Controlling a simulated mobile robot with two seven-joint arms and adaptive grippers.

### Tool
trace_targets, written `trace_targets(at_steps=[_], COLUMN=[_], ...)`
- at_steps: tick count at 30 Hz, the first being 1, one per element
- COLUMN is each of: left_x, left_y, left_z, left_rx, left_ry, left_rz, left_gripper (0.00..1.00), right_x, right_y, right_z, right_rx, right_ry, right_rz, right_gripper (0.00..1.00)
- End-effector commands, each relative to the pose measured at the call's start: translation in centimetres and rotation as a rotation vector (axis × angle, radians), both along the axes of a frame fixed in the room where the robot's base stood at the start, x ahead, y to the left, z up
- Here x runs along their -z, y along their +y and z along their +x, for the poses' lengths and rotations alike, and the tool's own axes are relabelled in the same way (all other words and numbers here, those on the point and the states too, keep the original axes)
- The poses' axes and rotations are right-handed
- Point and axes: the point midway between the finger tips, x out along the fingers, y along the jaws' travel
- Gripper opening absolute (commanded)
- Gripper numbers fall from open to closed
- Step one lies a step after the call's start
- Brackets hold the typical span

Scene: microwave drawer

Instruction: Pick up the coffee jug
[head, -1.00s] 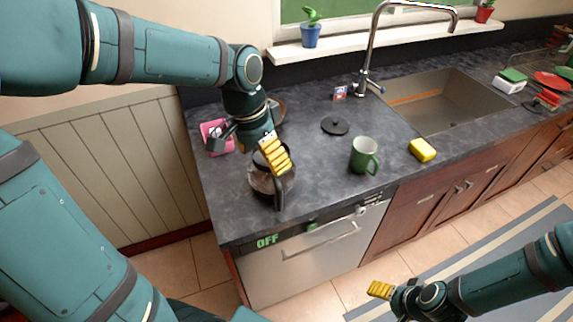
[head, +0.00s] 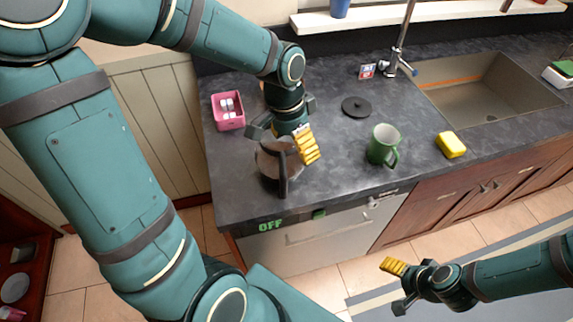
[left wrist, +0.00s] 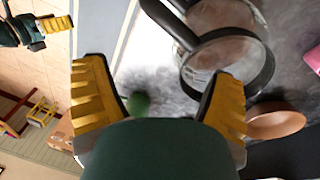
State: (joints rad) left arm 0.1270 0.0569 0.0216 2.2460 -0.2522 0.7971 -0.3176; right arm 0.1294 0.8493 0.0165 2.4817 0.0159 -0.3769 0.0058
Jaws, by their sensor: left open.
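The coffee jug (head: 270,165) is a glass pot with a dark handle, standing on the dark counter near its front edge. It shows large in the left wrist view (left wrist: 232,62), its handle pointing to the upper left. My left gripper (head: 292,150) is open above and beside the jug, one yellow finger at its right side. In the left wrist view the fingers (left wrist: 160,100) are wide apart, and the right one overlaps the jug's rim in the picture. The handle is not between them. My right gripper (head: 392,284) is open and empty, low in front of the cabinets.
A green mug (head: 383,146), a black lid (head: 356,107) and a yellow sponge (head: 451,145) are right of the jug. A pink box (head: 228,112) is behind it to the left. The sink (head: 490,90) and tap (head: 402,50) are at the back right.

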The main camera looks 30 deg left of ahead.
Motion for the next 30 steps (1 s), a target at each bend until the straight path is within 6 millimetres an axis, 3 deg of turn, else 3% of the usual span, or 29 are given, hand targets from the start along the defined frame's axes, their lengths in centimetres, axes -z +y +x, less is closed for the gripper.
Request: trace_targets(at_steps=[12, 22, 23, 27, 30], left_x=[4.8, 5.4, 5.4, 5.4, 5.3], left_y=[-0.4, -0.5, -0.5, -0.5, -0.5], left_z=[-0.1, 0.0, 0.0, 0.0, 0.0], left_rx=[0.001, -0.001, -0.001, -0.001, 0.0], left_ry=[0.003, 0.0, 0.0, 0.001, 0.0], left_rz=[-0.001, 0.0, 0.0, -0.001, -0.001], left_gripper=[0.85, 0.85, 0.78, 0.29, 0.0], right_x=[0.9, 0.9, 0.9, 0.9, 0.9], right_y=[0.0, 0.1, 0.1, 0.1, 0.1], right_z=[-0.1, -0.2, -0.2, -0.1, -0.1], right_rx=[-0.002, -0.004, -0.004, -0.003, -0.003], right_ry=[0.003, 0.004, 0.004, 0.003, 0.003], right_rz=[-0.001, 0.0, 0.0, 0.0, 0.0], right_gripper=[0.73, 0.73, 0.73, 0.73, 0.73])
